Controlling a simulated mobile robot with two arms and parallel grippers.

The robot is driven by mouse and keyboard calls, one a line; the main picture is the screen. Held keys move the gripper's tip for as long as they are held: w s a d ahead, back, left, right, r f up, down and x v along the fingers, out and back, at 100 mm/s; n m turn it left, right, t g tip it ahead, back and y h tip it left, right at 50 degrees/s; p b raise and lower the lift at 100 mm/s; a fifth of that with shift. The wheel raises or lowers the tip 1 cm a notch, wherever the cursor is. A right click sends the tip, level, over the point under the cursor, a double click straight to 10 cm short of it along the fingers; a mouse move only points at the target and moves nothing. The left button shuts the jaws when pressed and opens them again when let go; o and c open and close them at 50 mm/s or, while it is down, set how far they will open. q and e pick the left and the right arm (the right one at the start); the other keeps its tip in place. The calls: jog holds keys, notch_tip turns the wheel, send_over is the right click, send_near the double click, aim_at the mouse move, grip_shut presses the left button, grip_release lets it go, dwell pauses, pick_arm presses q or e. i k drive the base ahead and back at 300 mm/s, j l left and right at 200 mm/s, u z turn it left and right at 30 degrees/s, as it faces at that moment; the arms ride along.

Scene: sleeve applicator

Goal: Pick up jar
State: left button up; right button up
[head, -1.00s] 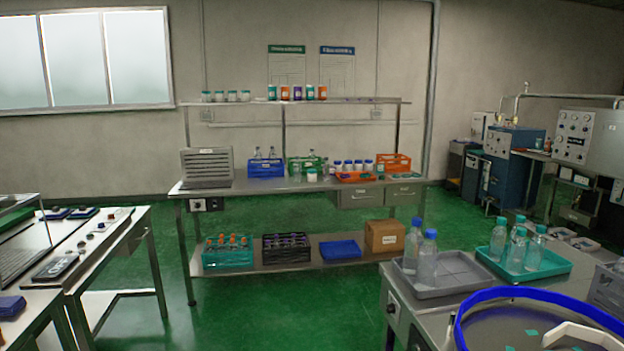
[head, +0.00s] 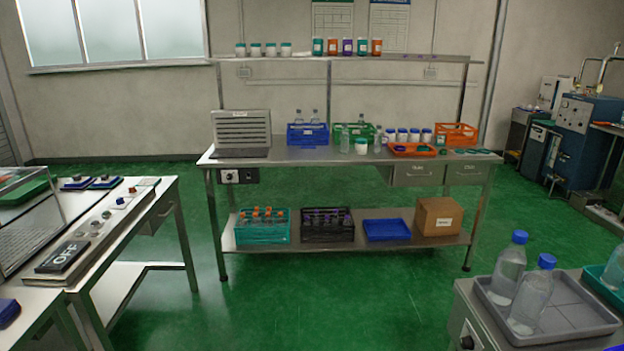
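I see several jars in the head view. A white jar with a green lid (head: 361,146) stands on the metal workbench (head: 300,155), left of the orange tray. Several small white jars with blue lids (head: 402,136) stand in a row behind the orange tray. On the upper shelf stand several white jars with teal lids (head: 270,49) and several coloured jars with white labels (head: 347,47). I cannot tell which jar the task names.
An orange tray (head: 412,150), a blue crate (head: 308,134) and an orange crate (head: 456,134) are on the workbench. A table with a panel (head: 110,220) is at left. A grey tray with bottles (head: 560,310) is at lower right. Green floor (head: 320,300) between is clear.

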aim_at(361, 144)
jog(key=i, duration=2.3)
